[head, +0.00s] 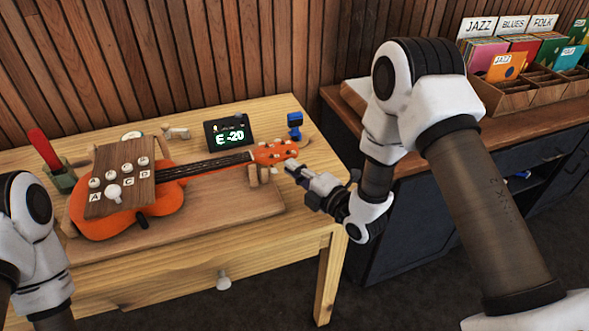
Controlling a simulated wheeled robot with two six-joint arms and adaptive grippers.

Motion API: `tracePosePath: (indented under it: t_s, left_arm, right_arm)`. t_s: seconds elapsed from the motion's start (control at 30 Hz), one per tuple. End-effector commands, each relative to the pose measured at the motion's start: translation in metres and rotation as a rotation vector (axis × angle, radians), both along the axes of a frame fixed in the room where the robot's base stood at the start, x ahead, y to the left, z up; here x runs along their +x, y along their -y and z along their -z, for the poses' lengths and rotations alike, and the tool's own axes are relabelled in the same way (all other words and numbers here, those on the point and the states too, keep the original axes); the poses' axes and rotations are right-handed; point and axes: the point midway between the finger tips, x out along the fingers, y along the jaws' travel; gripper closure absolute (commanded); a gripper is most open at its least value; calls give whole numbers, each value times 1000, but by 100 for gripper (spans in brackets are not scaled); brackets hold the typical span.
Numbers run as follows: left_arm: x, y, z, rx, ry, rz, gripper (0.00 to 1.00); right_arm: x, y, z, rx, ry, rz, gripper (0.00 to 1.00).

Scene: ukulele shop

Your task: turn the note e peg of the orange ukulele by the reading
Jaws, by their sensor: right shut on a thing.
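The orange ukulele (171,208) lies on a wooden board on the table, its neck pointing right. Its orange headstock (272,152) has light pegs on its sides. My right gripper (291,167) is at the near right side of the headstock, shut on a peg there. The peg is mostly hidden by the fingers, so its note cannot be read. The dark tuner (228,132) stands behind the neck and shows "E -20" in green. My left arm shows at the left edge; its gripper is out of view.
A wooden panel (121,172) with knobs and letters covers part of the ukulele's body. A green holder (62,180) with a red-handled item stands at left. A small blue object (295,125) is behind the headstock. A record crate (530,92) sits on the right cabinet.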

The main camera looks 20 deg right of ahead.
Motion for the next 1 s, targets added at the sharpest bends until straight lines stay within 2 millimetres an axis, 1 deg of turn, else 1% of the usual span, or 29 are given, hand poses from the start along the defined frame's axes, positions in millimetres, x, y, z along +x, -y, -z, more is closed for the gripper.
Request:
tracePosePath:
  t_s: [0.27,0.7,1.0]
  left_arm:
    - [0,0,-1,0,0,0,100]
    - [0,0,0,0,0,0,100]
    - [0,0,3,0,0,0,100]
  right_arm:
    - [0,0,0,-111,2,0,100]
    - [-1,-1,-1,-452,13,-2,100]
    - [-1,-1,-1,-623,19,-1,100]
